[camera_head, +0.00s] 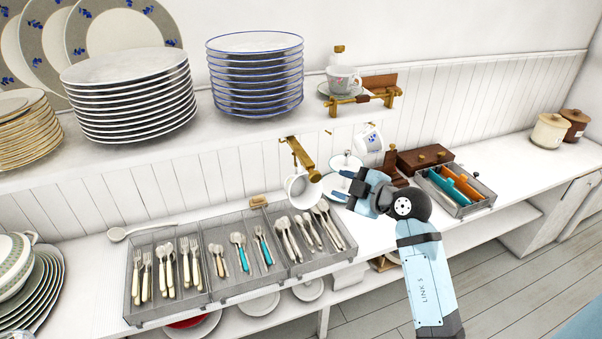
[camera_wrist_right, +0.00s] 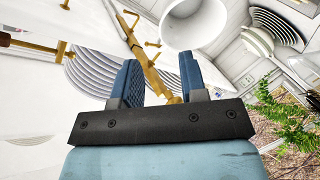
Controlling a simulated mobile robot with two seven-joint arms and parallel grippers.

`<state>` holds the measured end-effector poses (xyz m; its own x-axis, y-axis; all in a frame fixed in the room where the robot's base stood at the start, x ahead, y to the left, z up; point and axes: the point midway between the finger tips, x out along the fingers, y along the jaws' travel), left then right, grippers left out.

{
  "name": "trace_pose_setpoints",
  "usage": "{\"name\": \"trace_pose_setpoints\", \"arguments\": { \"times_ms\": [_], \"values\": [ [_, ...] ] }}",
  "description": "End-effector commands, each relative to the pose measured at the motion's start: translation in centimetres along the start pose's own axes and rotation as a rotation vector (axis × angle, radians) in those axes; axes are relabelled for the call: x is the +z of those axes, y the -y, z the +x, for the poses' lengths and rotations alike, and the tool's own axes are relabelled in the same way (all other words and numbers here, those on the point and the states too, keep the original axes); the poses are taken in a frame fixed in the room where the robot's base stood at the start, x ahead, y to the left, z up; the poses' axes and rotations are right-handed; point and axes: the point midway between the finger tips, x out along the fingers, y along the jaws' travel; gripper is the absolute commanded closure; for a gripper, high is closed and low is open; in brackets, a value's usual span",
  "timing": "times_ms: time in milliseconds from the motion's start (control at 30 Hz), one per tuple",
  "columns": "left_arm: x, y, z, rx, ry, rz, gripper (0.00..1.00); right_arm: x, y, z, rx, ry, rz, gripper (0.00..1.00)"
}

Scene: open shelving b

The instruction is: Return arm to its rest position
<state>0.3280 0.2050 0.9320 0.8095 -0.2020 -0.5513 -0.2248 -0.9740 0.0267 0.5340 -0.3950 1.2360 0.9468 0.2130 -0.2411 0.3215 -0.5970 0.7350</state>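My right arm (camera_head: 424,280) reaches in from the bottom right in the head view. Its blue gripper (camera_head: 347,187) is over the counter, just right of a white mug (camera_head: 301,187) that appears to hang below a brass hook rail (camera_head: 301,158). In the right wrist view the two fingers (camera_wrist_right: 158,80) stand apart with nothing held between them. The rail (camera_wrist_right: 138,50) shows beyond the gap, and the round white mug (camera_wrist_right: 192,24) is beyond the right finger. I cannot tell the exact clearance to the mug. My left gripper is out of view.
A clear cutlery tray (camera_head: 235,287) lies left of the gripper. A clear box of coloured dividers (camera_head: 455,189) and a brown wooden box (camera_head: 424,158) are to its right. Plate stacks (camera_head: 257,76) stand on the shelf above.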

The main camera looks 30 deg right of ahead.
Motion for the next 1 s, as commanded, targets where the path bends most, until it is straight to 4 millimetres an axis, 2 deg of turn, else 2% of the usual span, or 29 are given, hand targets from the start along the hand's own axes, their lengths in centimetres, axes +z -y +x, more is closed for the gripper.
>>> {"name": "trace_pose_setpoints", "arguments": {
  "times_ms": [433,567,667,800,900,1000],
  "values": [
    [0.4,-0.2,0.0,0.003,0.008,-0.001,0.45,0.2,-0.6,-0.2,0.003,-0.011,-0.003,0.61],
    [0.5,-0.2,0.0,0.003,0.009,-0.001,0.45,-1.7,-0.8,-0.5,0.069,-0.103,-0.023,0.61],
    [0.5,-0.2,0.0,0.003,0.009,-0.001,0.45,-4.4,-1.3,-1.4,0.193,-0.232,-0.033,0.61],
    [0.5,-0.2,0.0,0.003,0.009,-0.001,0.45,-7.6,-2.5,-4.1,0.440,-0.381,0.026,0.61],
    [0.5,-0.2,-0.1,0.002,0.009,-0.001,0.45,-7.9,-3.3,-6.5,0.628,-0.395,0.142,0.61],
    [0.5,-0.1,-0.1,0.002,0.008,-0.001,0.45,-6.5,-3.1,-8.3,0.767,-0.308,0.302,0.61]
  ]
}}
